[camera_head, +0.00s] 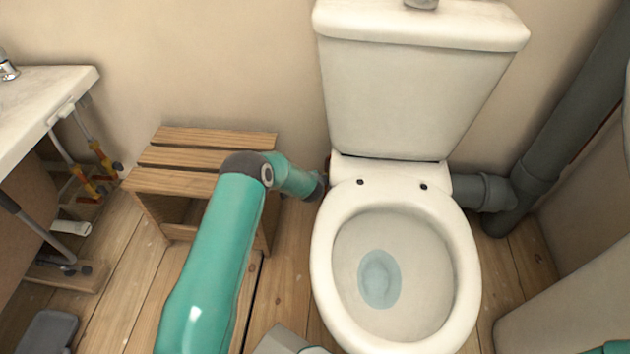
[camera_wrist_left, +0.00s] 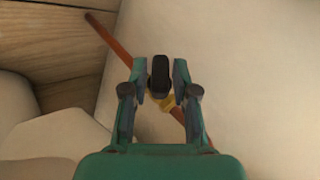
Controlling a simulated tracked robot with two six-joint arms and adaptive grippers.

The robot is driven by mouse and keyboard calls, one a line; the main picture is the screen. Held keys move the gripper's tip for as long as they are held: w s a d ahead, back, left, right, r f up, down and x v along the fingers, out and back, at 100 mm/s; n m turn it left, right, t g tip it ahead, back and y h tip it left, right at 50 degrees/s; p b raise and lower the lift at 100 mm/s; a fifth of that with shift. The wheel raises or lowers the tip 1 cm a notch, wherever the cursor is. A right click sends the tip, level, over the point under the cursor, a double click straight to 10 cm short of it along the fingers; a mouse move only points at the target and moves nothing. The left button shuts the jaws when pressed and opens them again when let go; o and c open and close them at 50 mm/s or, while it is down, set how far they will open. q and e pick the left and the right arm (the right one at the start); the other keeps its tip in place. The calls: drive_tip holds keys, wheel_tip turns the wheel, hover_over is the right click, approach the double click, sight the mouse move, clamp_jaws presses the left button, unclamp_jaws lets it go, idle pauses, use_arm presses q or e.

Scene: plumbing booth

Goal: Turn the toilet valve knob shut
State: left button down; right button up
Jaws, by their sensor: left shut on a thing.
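A yellowish valve body (camera_wrist_left: 176,103) shows behind the knob, on a copper pipe (camera_wrist_left: 113,40). My right gripper is not in view.
A slatted wooden stool (camera_head: 205,137) stands left of the toilet, close to my left arm. A sink (camera_head: 45,100) with pipes under it is at the far left. A grey drain pipe (camera_head: 555,135) runs at the right. Some plank floor is clear in front of the stool.

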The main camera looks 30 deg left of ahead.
use_arm(q)
drive_tip(key=shift+s+d+f+t+y, duration=0.1)
drive_tip(key=shift+d+f+t+y, duration=0.1)
drive_tip(key=shift+t+y, duration=0.4)
drive_tip(key=c, duration=1.1)
unclamp_jaws()
drive_tip(key=shift+c, duration=0.2)
drive_tip(key=shift+o, duration=0.2)
drive_tip(key=shift+a, duration=0.1)
drive_tip(key=shift+a+r, duration=0.1)
